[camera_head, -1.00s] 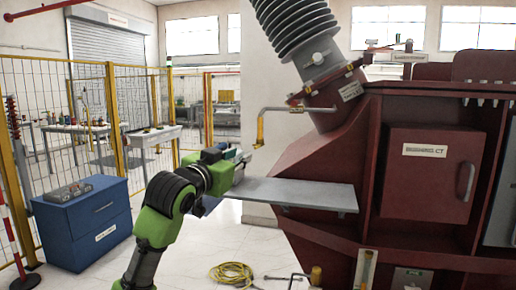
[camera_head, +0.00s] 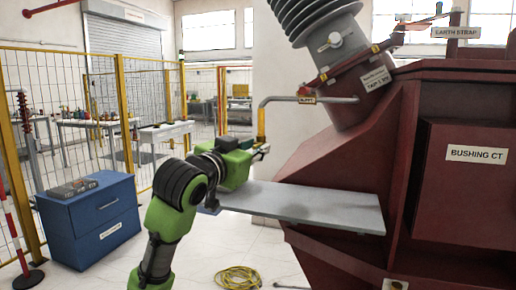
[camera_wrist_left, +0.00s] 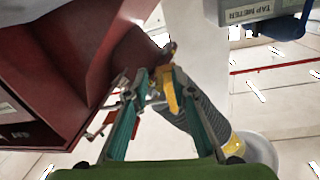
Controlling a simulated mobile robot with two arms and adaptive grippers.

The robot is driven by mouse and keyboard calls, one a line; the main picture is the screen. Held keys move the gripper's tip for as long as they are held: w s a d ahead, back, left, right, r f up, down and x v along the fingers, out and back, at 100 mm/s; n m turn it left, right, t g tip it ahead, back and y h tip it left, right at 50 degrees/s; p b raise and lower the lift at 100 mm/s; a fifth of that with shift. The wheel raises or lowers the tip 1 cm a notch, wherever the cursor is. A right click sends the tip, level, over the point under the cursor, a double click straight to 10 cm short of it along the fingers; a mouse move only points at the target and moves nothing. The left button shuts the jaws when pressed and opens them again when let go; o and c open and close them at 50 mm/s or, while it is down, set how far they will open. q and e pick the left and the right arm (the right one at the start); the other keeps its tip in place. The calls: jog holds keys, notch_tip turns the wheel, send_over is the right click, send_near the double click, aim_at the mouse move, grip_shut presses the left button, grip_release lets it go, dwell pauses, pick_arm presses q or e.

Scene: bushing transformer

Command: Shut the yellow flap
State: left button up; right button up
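The yellow flap (camera_head: 261,123) hangs straight down at the left end of a thin grey pipe (camera_head: 305,99) that comes from the dark red transformer housing. My left gripper (camera_head: 263,150) is at the flap's lower end, above a grey shelf. In the left wrist view the yellow flap (camera_wrist_left: 172,94) shows at the fingertips, overlapping the right-hand finger. The fingers of the left gripper (camera_wrist_left: 150,80) lean inward with a narrow gap between the tips. Whether they touch the flap cannot be told. My right gripper is out of view.
The grey shelf (camera_head: 310,205) juts left from the red housing (camera_head: 335,158), just below my left gripper. The ribbed bushing (camera_head: 315,15) rises above the pipe. A blue cabinet (camera_head: 90,222) stands left. Yellow cable (camera_head: 238,278) lies on the floor.

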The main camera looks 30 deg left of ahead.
pick_arm(q)
grip_shut()
jog(key=shift+d+r+y+p, duration=0.2)
jog(key=shift+y+p, duration=0.1)
jog(key=shift+p, duration=0.2)
jog(key=shift+w+d+f+n+y+p, duration=0.15)
jog(key=shift+n+y+p, duration=0.35)
jog(key=shift+n+y, duration=0.25)
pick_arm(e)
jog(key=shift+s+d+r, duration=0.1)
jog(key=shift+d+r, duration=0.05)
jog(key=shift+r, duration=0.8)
pick_arm(q)
grip_release()
jog(key=shift+w+f, duration=0.1)
jog(key=v, duration=0.7)
jog(key=shift+s, duration=0.25)
